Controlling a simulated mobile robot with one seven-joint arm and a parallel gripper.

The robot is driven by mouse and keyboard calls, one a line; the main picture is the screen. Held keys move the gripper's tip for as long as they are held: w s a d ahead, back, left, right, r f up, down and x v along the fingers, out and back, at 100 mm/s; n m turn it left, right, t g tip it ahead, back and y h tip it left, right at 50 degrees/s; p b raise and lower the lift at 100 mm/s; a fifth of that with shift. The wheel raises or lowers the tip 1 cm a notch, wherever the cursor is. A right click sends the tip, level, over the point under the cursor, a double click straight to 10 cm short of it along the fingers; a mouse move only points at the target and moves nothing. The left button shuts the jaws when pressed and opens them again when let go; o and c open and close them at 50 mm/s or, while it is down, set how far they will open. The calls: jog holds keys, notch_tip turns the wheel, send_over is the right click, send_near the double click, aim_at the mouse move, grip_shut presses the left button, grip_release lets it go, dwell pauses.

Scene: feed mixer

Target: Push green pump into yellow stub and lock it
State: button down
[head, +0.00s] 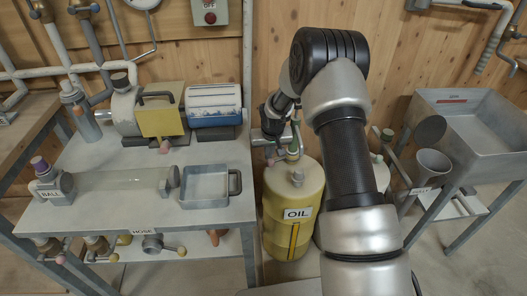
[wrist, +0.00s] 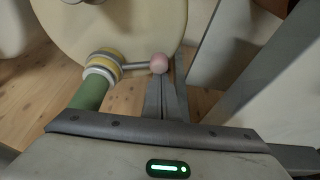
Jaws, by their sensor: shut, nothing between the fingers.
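The green pump (wrist: 90,94) shows in the wrist view as a green cylinder at the lower left. Its end meets the yellow stub (wrist: 102,62), which has yellow, grey and white rings; I cannot tell how deep the pump sits. A grey lever runs right from the stub to a pink ball knob (wrist: 159,63). My gripper (wrist: 164,78) is shut and empty, its fingertips right at the knob; I cannot tell whether they touch it.
A steel table (head: 110,214) at left holds a blue-and-white motor (head: 213,104), a glass tube (head: 120,182) and a grey tray (head: 210,202). A grey hopper (head: 470,130) stands at right. A wooden wall with pipes is behind.

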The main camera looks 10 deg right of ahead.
aim_at(272, 162)
jog(key=shift+s+d, duration=0.2)
jog(key=shift+s, duration=0.5)
jog(key=shift+s+d, duration=0.2)
jog(key=shift+s, duration=0.45)
jog(key=shift+s+f, duration=0.1)
jog(key=shift+s, duration=0.05)
jog(key=p+v, duration=0.3)
jog(key=v, duration=1.4)
jog(key=shift+r, duration=0.3)
